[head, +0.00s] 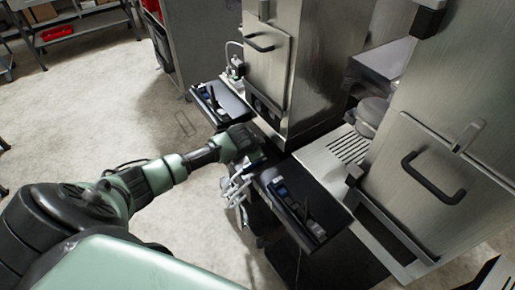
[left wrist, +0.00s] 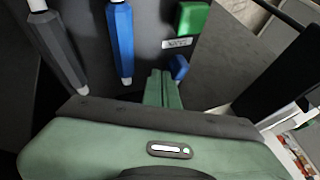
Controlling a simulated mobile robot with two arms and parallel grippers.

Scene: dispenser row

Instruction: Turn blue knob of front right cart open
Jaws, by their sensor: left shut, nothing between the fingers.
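In the left wrist view, a small blue knob (left wrist: 179,67) sticks out from a dark panel, below a green block (left wrist: 193,18) and a small white label (left wrist: 177,43). My left gripper (left wrist: 163,76) is shut and empty, its green fingers close together just left of the blue knob. I cannot tell whether they touch it. In the head view my left arm reaches to the front of the dispensers, with its wrist (head: 238,143) beside a black tray; the fingers and the knob cannot be made out there. My right gripper is not in view.
A blue hose handle (left wrist: 121,45) and a grey one (left wrist: 60,50) hang left of the fingers. In the head view, black trays (head: 222,104) (head: 330,215) jut out from steel dispensers (head: 325,60) (head: 450,120). The floor at left is open.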

